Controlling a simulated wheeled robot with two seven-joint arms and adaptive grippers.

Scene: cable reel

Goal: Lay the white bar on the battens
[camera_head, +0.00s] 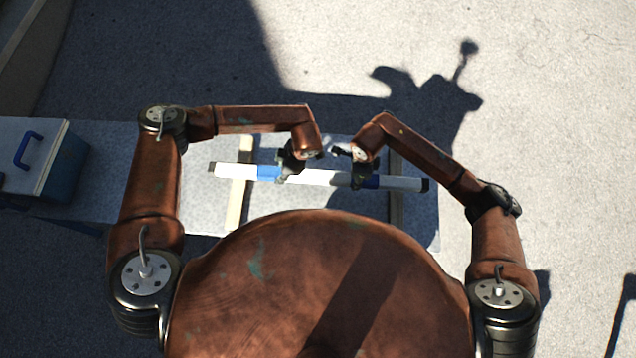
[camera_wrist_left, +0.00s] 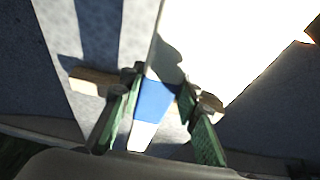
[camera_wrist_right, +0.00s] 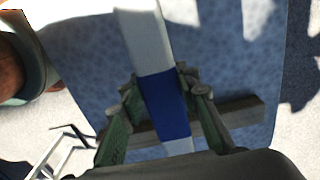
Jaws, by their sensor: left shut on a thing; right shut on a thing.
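The white bar (camera_head: 325,178) has blue bands and dark ends, and runs left to right across the table. It crosses over the left batten (camera_head: 236,208) and the right batten (camera_head: 396,208); whether it touches them I cannot tell. My left gripper (camera_head: 290,172) is shut on the bar at its left blue band, which shows between the fingers in the left wrist view (camera_wrist_left: 155,102). My right gripper (camera_head: 364,180) is shut on it at the right blue band, also seen in the right wrist view (camera_wrist_right: 165,105). A batten passes beneath the bar there (camera_wrist_right: 238,112).
The pale speckled table (camera_head: 205,205) lies under the bar and battens. A blue box with a white lid (camera_head: 30,155) and blue handle stands at the left. Paved ground surrounds the table, with strong shadows across it.

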